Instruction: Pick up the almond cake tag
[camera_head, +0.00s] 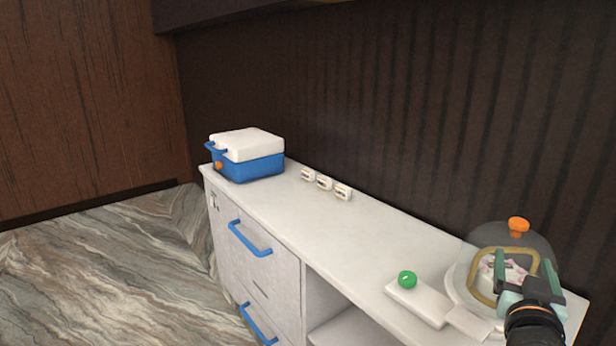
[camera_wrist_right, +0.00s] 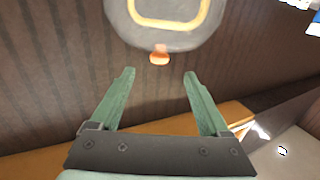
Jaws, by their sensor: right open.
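Three small white tags stand in a row on the white counter, at its back edge in the head view: a left one (camera_head: 307,174), a middle one (camera_head: 324,182) and a right one (camera_head: 342,192). Their dark markings are too small to read, so I cannot tell which is the almond cake tag. My right gripper (camera_head: 528,276) is at the lower right, in front of the clear dome and far from the tags. In the right wrist view my right gripper (camera_wrist_right: 160,88) is open, with nothing between its green fingers. My left gripper is not in view.
A clear dome (camera_head: 548,253) with an orange knob (camera_head: 518,224) stands at the counter's right end. A white block with a green knob (camera_head: 407,279) lies left of it. A blue box with a white lid (camera_head: 250,144) stands at the far left end. The counter's middle (camera_head: 385,235) is clear.

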